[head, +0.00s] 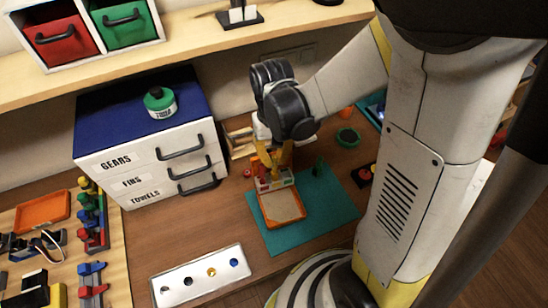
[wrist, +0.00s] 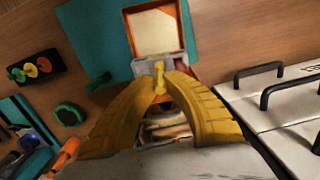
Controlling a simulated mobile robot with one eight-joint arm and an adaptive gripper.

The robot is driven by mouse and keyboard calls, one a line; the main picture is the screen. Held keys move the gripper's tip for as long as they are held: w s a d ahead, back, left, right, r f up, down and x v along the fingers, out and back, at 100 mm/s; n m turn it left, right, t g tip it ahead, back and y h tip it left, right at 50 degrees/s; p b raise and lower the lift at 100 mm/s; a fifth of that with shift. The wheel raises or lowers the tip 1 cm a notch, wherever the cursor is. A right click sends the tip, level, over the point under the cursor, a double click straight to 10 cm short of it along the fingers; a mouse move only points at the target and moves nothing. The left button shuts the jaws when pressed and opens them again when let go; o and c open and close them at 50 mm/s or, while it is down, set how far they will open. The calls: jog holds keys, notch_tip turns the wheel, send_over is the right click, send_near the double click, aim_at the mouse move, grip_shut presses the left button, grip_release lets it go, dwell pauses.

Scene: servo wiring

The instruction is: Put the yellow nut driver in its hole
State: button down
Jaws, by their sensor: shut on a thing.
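My gripper (wrist: 159,90) has two curved yellow fingers, which close around a small yellow piece (wrist: 159,72) that looks like the yellow nut driver. Its knobbed end shows between the fingertips in the wrist view; the rest is hidden. In the head view my gripper (head: 281,160) is over the back end of an orange tray (head: 282,206), and the driver cannot be told from the yellow fingers. A white strip (head: 198,270) at the front has a row of round spots, one of them gold-yellow. I cannot tell whether these are holes.
The orange tray lies on a teal mat (head: 330,209). A black block with green, red and yellow pieces (wrist: 35,68) and a dark green round dish (wrist: 69,114) are nearby. A white drawer unit (head: 150,165) stands left. A shelf (head: 190,45) overhangs the back. Bare wood lies between strip and drawers.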

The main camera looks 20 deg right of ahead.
jog(key=shift+f+b, duration=0.5)
jog(key=shift+f, duration=0.1)
jog(key=c, duration=1)
grip_release()
jog(key=shift+o, duration=0.2)
jog(key=shift+r, duration=0.15)
jog(key=shift+w+r+p, duration=0.2)
jog(key=shift+r+p, duration=2.45)
jog(key=shift+r, duration=0.75)
jog(key=shift+b, duration=0.45)
